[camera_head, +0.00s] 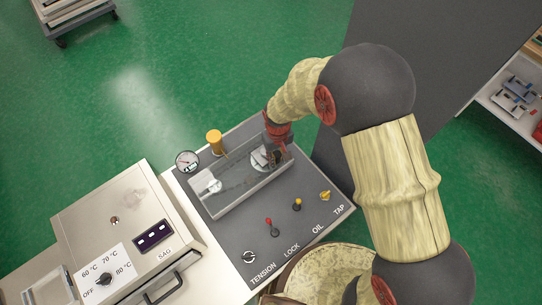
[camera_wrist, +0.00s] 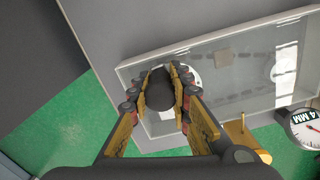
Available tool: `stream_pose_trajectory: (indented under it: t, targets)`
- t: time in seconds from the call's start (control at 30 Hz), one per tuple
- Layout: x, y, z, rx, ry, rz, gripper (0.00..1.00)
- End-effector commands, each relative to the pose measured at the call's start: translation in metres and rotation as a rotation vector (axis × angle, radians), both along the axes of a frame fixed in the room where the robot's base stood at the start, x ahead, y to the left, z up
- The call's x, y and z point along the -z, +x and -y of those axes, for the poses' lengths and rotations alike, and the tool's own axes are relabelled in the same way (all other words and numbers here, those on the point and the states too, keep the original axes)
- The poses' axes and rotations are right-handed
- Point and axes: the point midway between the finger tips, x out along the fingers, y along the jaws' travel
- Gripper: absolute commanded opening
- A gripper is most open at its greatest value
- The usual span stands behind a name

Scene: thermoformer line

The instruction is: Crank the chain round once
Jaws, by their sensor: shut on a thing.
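My gripper (camera_wrist: 163,92) is shut on a dark round crank handle (camera_wrist: 160,88) at one end of a clear-covered chain box. In the head view the chain box (camera_head: 236,194) lies on a grey panel, with a pale round wheel (camera_head: 215,186) at its left end. My gripper (camera_head: 274,152) is over its right end and hides most of the crank there. In the wrist view the chain (camera_wrist: 220,103) shows as dark links behind the clear cover, beside a pale disc partly hidden by the handle.
A yellow knob (camera_head: 214,138) and a dial gauge (camera_head: 187,161) stand beside the box. The panel also carries a red-tipped lever (camera_head: 270,226), a black-and-yellow lever (camera_head: 297,204), a yellow tap (camera_head: 325,195) and a tension knob (camera_head: 249,257). A heater cabinet (camera_head: 126,215) adjoins at left.

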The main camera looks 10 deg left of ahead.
Motion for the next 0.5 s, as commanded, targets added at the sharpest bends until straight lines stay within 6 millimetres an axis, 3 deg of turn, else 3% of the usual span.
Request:
stream_pose_trajectory:
  t: [0.17, 0.5]
  targets:
    - [-0.004, 0.005, -0.004, 0.000, 0.009, 0.013, 0.00]
    - [-0.005, -0.008, -0.019, -0.002, 0.010, 0.015, 0.00]
